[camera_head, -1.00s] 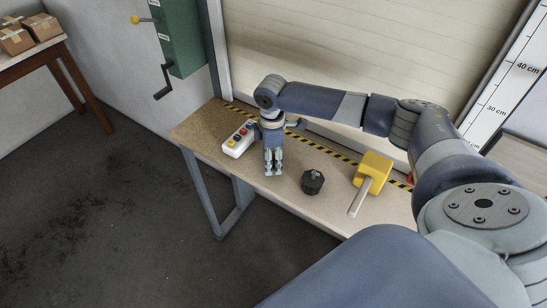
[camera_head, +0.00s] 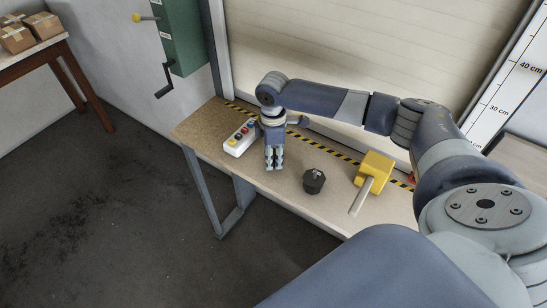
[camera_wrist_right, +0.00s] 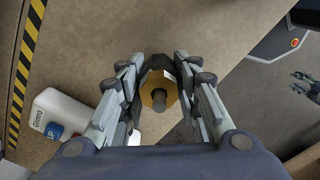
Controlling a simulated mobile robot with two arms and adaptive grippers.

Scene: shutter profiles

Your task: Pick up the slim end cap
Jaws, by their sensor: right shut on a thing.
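My right gripper (camera_head: 275,165) is over the left part of the bench, just right of the control box. In the right wrist view its fingers (camera_wrist_right: 160,88) are closed around a small dark, many-sided piece with a yellowish ring and a grey pin in the middle, which I take for the slim end cap (camera_wrist_right: 159,99). In the head view the fingers hide nearly all of it. Another dark, many-sided cap (camera_head: 314,182) stands apart on the bench to the right. My left gripper (camera_wrist_right: 305,85) shows small at the right edge of the wrist view; its opening is unclear.
A white control box (camera_head: 240,140) with coloured buttons stands close left of the gripper. A yellow block with a grey bar (camera_head: 374,172) lies further right. Striped tape (camera_head: 330,150) runs along the bench's back, before the shutter (camera_head: 350,50). The bench's front edge is near.

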